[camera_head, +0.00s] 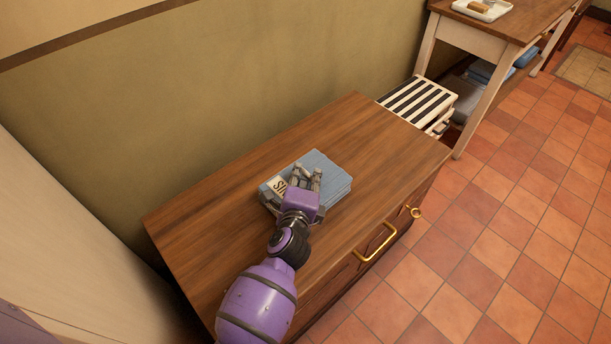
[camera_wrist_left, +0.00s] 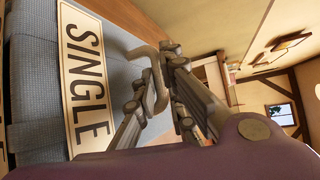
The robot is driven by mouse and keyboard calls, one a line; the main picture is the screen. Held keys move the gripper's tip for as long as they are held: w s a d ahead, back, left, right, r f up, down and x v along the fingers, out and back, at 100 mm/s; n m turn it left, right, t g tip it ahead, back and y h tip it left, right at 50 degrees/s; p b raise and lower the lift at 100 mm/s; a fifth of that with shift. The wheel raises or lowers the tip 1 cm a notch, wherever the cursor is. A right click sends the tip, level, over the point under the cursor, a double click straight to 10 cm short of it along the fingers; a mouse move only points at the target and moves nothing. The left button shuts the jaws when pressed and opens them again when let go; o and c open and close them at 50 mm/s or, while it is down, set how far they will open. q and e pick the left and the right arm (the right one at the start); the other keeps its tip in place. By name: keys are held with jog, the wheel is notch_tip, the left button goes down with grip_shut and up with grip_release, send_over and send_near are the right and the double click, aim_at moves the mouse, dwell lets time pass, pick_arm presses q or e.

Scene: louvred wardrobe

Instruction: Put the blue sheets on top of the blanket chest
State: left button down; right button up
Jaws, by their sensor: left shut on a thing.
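The blue sheets (camera_head: 326,173) are a folded blue-grey stack with a cream label reading "SINGLE". They are on or just above the wooden top of the blanket chest (camera_head: 240,205), near its middle; I cannot tell whether they touch it all over. My left gripper (camera_head: 306,172) is at the near side of the sheets, shut on them. In the left wrist view the sheets (camera_wrist_left: 110,60) and their label fill the left side, close to the fingers (camera_wrist_left: 150,95). My right gripper is in neither view.
The chest has a brass handle (camera_head: 376,242) and a ring pull (camera_head: 413,211) on its front. A striped black and white box (camera_head: 418,101) stands beyond its far end, near a table (camera_head: 475,35) with a white tray (camera_head: 484,9). Much of the chest top is clear.

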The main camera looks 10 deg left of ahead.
pick_arm(q)
jog(key=c, duration=1.8)
grip_release()
jog(key=shift+r, duration=0.1)
jog(key=p+v, duration=0.1)
jog(key=v, duration=1.1)
jog(key=shift+d, duration=0.1)
